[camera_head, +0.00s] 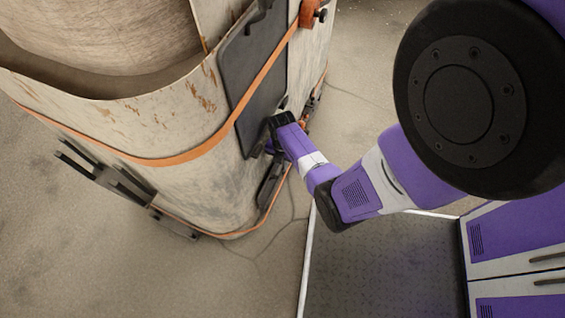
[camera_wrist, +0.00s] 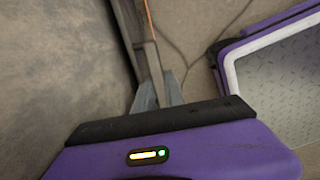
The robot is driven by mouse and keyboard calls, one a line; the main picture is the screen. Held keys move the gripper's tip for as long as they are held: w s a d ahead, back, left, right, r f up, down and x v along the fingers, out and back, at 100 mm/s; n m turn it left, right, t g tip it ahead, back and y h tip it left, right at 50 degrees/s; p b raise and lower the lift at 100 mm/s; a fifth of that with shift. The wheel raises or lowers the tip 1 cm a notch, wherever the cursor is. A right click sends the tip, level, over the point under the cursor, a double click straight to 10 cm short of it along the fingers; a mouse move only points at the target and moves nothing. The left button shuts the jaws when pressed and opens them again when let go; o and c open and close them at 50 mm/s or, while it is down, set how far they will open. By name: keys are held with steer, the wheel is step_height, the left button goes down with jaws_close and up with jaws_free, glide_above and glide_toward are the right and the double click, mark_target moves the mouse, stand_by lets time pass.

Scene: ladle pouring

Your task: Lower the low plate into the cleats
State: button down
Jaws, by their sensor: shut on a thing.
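The dark grey plate (camera_head: 248,85) stands upright against the side of the big worn ladle (camera_head: 150,120), with an orange band crossing in front of it. My gripper (camera_head: 273,138) is at the plate's lower right edge and shut on it. In the wrist view, the fingers (camera_wrist: 158,92) close around a thin dark piece of the plate (camera_wrist: 128,30), seen almost edge-on. A dark cleat (camera_head: 270,185) sits low on the ladle, below my gripper. Whether the plate's lower edge touches any cleat is hidden by my gripper and arm.
Another dark bracket with prongs (camera_head: 110,175) is on the ladle's left side. An orange clamp (camera_head: 312,12) is at the top by the rim. A thin cable lies on the floor (camera_head: 270,270). Bare floor is open at the lower left.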

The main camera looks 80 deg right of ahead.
steer(key=shift+w+d+r+n+t, duration=0.1)
steer(key=shift+w+d+n+t, duration=0.1)
steer(key=shift+w, duration=0.55)
steer(key=shift+w+d+n+t, duration=0.1)
steer(key=shift+w+d, duration=0.05)
steer(key=shift+w, duration=0.55)
steer(key=shift+s+d+f+b, duration=0.15)
steer(key=shift+f+b, duration=0.25)
steer(key=shift+f, duration=0.1)
steer(key=shift+s+d+f+b, duration=0.15)
steer(key=shift+f+b, duration=0.2)
steer(key=shift+f, duration=0.1)
steer(key=shift+s+r+p, duration=0.2)
steer(key=shift+s+p, duration=0.3)
steer(key=shift+p, duration=0.15)
steer(key=shift+s, duration=0.3)
steer(key=shift+f, duration=0.15)
steer(key=shift+s+a+f+b, duration=0.15)
steer(key=shift+f+b, duration=0.45)
steer(key=shift+f, duration=0.2)
steer(key=shift+s+a+f+b, duration=0.1)
steer(key=shift+s+f+b, duration=0.05)
steer(key=shift+f+b, duration=0.55)
steer(key=shift+f, duration=0.1)
steer(key=shift+w+f+b, duration=0.1)
steer(key=shift+f+b, duration=0.3)
steer(key=shift+f, duration=0.2)
